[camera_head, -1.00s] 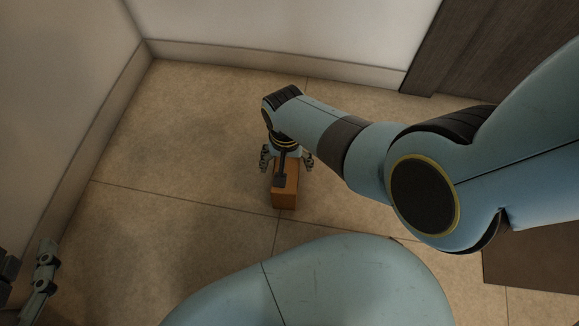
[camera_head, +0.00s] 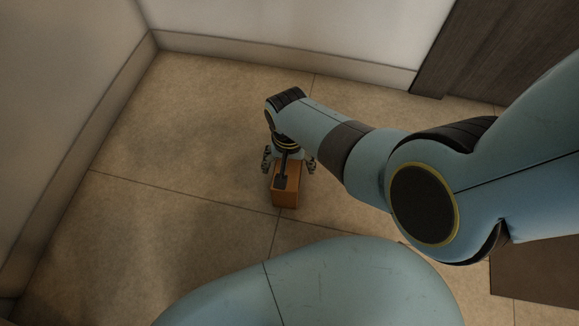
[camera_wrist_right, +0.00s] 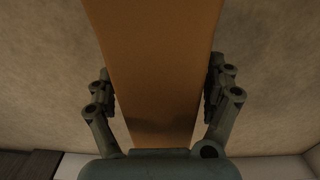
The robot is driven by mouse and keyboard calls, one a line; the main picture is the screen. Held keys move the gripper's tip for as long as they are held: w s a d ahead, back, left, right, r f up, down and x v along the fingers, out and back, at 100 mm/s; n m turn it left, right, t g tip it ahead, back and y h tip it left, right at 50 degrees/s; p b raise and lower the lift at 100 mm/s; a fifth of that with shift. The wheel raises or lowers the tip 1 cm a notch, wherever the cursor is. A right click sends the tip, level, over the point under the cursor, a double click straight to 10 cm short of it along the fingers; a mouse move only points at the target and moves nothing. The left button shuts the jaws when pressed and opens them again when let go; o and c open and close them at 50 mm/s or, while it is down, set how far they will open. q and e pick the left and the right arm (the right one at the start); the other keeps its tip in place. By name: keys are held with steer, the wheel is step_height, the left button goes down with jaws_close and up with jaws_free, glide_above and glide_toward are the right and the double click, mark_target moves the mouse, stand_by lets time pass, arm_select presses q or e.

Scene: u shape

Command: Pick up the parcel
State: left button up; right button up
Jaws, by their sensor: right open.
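The parcel (camera_head: 286,192) is an orange-brown box on the tiled floor, near the middle of the head view. Its far part is hidden under my right wrist and gripper. My right gripper (camera_head: 289,164) is open above the parcel, with one finger at each side of it. In the right wrist view the parcel (camera_wrist_right: 155,65) runs between the two open fingers (camera_wrist_right: 160,95), with small gaps that look clear of both sides. My left gripper is not in view.
Pale walls (camera_head: 290,35) with a skirting board meet in a corner at the upper left. A dark wooden door or panel (camera_head: 480,50) stands at the upper right. A brown flat patch (camera_head: 535,270) lies at the right. Floor left of the parcel is clear.

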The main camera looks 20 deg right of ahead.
steer(key=c, duration=1.7)
steer(key=shift+c, duration=0.2)
steer(key=shift+r, duration=0.15)
